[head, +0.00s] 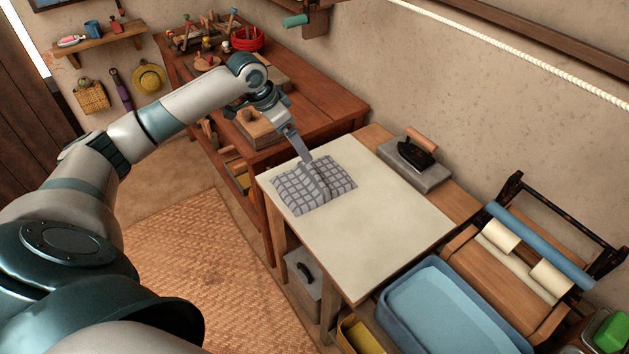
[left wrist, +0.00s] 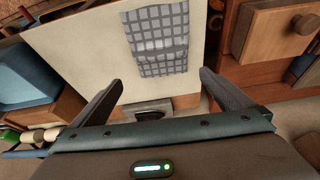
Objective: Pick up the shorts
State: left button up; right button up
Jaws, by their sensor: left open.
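The shorts (head: 314,185) are a grey checked cloth lying flat on the left end of the pale-topped table (head: 385,225). They also show in the left wrist view (left wrist: 157,40), beyond and between my fingers. My left gripper (head: 307,160) is above the far edge of the shorts in the head view. In the left wrist view its two fingers (left wrist: 160,85) are spread wide with nothing between them. Whether the fingertips touch the cloth cannot be told. My right gripper does not show.
A black iron (head: 415,152) rests on a grey block at the table's back edge. A wooden workbench (head: 320,105) with tools stands behind. A blue tub (head: 440,310) and a roller wringer (head: 520,260) are at the right. The table's middle is clear.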

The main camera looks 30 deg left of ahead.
pick_arm(q)
jog(key=p, duration=0.4)
send_over(313, 174)
jog(key=s, duration=0.2)
jog(key=f, duration=1)
jog(key=shift+s+a+f, duration=0.1)
jog(key=shift+a+f, duration=0.3)
jog(key=shift+f, duration=0.35)
jog(key=shift+p+x, duration=0.5)
jog(key=shift+x, duration=0.35)
jog(key=p+x, duration=0.1)
jog(key=x, duration=0.2)
jog(key=shift+a+f, duration=0.15)
jog(key=shift+f, duration=0.2)
